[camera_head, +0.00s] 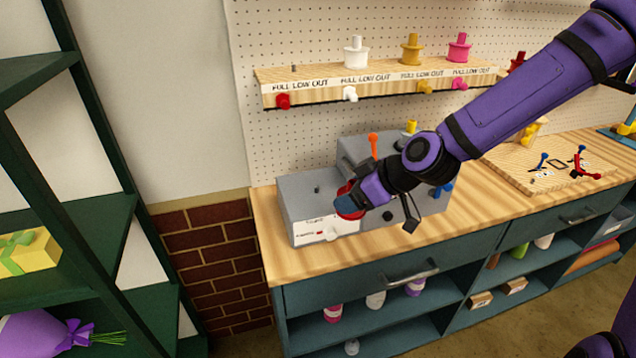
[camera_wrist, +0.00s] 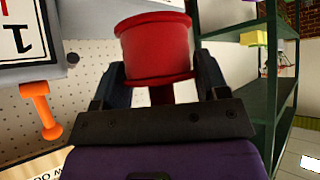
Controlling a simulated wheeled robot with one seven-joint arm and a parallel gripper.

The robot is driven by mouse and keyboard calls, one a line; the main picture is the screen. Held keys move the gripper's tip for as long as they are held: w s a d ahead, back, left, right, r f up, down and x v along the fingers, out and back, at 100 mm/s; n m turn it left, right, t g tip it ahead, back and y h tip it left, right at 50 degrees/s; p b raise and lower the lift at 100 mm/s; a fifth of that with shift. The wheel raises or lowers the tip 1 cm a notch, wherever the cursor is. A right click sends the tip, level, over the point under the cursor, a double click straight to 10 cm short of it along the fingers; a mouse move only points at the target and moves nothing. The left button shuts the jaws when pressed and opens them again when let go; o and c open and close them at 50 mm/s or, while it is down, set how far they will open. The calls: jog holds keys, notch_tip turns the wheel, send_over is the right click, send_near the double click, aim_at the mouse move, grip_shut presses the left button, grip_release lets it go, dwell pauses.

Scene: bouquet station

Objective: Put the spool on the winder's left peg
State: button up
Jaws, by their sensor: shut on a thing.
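My gripper (camera_head: 350,204) is shut on a red spool (camera_head: 348,200) in front of the winder in the head view. The wrist view shows the spool (camera_wrist: 155,50) between both fingers, with its wide flange facing away from the palm. The winder (camera_head: 295,205) is a grey stepped box on the bench. A short dark peg (camera_head: 317,188) stands bare on its lower left step, to the left of and behind the spool. A yellow piece (camera_head: 410,128) sits on the upper step. My forearm and wrist hide part of the winder's right side.
An orange lever (camera_head: 374,145) stands up behind my wrist. A shelf (camera_head: 380,88) on the pegboard holds white, yellow and pink spools; its leftmost post is empty. A green rack (camera_head: 100,240) stands at the left. A wooden board (camera_head: 550,170) with small tools lies at the right.

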jog(key=w+a, duration=0.2)
jog(key=w, duration=0.2)
jog(key=w+a+f, duration=0.1)
jog(key=w+a, duration=0.1)
jog(key=w, duration=0.2)
jog(key=w+a, duration=0.3)
jog(key=w, duration=0.1)
jog(key=shift+w+f, duration=0.15)
jog(key=shift+w, duration=0.2)
jog(key=shift+w+f, duration=0.1)
jog(key=shift+f, duration=1.7)
jog(key=o, duration=0.9)
jog(key=shift+f, duration=0.1)
jog(key=shift+o, duration=0.2)
jog(key=shift+d+r, duration=0.3)
jog(key=shift+r, duration=0.1)
jog(key=v, duration=1.1)
jog(key=shift+s+d, duration=0.1)
jog(key=shift+s, duration=0.15)
